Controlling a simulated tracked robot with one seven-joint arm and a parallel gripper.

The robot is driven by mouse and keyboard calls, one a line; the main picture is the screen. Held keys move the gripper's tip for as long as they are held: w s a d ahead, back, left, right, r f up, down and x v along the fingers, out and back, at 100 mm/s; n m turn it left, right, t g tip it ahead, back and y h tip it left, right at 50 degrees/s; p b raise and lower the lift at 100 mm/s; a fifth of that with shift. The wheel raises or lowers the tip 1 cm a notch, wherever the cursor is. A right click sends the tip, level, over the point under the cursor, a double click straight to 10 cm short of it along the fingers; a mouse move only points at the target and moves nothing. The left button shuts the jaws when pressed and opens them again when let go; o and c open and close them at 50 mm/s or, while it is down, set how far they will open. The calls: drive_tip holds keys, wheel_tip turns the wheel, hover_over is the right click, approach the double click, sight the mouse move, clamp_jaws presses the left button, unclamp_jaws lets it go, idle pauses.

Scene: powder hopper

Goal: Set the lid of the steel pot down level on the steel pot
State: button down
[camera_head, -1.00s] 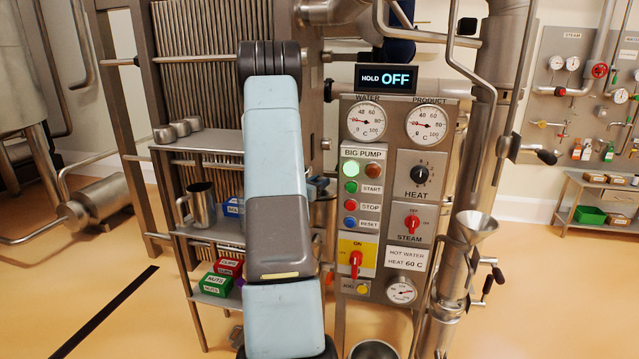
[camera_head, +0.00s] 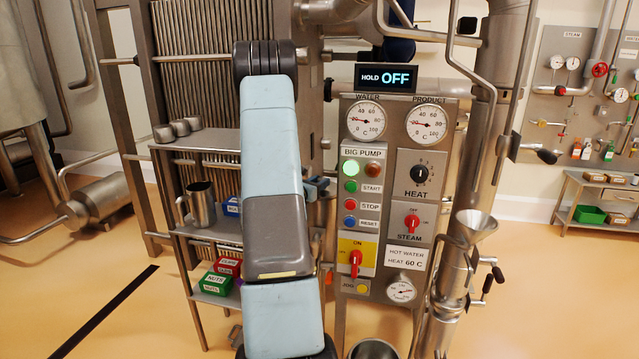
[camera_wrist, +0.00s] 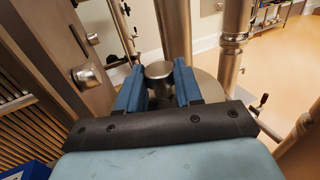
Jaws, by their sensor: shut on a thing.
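My gripper (camera_wrist: 158,78) shows in the wrist view with its two blue fingers on either side of a round steel knob. It is shut on this knob of the lid (camera_wrist: 207,88), a grey steel disc that shows partly behind the fingers. In the head view my arm covers most of the work area, and only a blue bit of the gripper (camera_head: 321,187) shows to the right of it. I cannot make out the steel pot for certain; whether the lid touches it is hidden.
A control panel (camera_head: 395,215) stands right of my arm, beside a steel pipe with a funnel (camera_head: 475,226). A shelf rack (camera_head: 205,142) with a steel jug (camera_head: 201,204) and small boxes stands left. An open round steel vessel (camera_head: 373,350) shows at the bottom edge.

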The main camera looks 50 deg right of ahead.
drive_tip(key=shift+f, duration=0.2)
idle(0.3)
drive_tip(key=c, duration=0.7)
unclamp_jaws()
drive_tip(key=shift+o, duration=0.2)
drive_tip(key=a, duration=1.3)
drive_tip(key=shift+a, duration=0.4)
